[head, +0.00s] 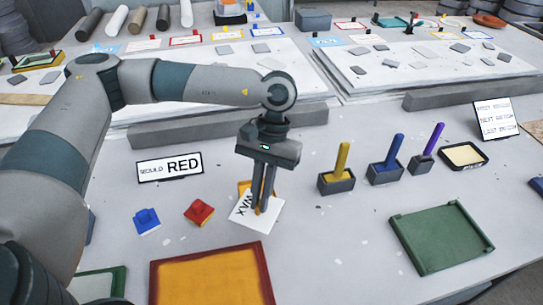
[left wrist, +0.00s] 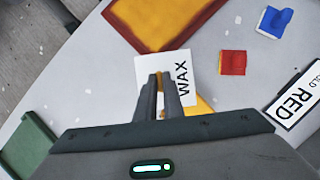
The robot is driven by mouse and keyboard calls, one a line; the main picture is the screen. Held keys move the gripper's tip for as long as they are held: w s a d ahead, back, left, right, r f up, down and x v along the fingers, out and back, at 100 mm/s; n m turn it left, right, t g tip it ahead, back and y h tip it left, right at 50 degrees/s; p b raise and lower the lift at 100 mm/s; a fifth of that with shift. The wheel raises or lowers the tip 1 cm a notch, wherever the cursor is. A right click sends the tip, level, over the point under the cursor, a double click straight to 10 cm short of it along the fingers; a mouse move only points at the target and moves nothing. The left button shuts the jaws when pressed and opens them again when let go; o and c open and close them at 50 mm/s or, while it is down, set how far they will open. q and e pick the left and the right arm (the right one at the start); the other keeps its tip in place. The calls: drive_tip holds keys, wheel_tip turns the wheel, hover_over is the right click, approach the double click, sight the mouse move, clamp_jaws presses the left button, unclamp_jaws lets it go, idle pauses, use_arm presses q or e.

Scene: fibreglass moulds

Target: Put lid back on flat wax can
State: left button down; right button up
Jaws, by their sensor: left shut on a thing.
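The white square lid (head: 245,212) marked WAX is below my left gripper (head: 260,208). It also shows in the left wrist view (left wrist: 182,60). The left fingers are shut on a small tan knob on the lid; the fingers hide most of the knob. I cannot tell whether the lid touches the table or hangs just above it. A yellow-orange flat piece (head: 243,186) shows partly from under the lid. The flat wax can (head: 464,156), black with cream wax, stands open at the right, well apart from the gripper. My right gripper is not in view.
Yellow (head: 341,160), blue (head: 389,160) and purple (head: 431,145) handles stand in dark holders between gripper and can. A green tray (head: 440,238) lies front right, an orange tray (head: 212,280) in front. A RED sign (head: 170,167) and small red and blue blocks are left.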

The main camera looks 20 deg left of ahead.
use_arm(q)
drive_tip(key=shift+d, duration=0.2)
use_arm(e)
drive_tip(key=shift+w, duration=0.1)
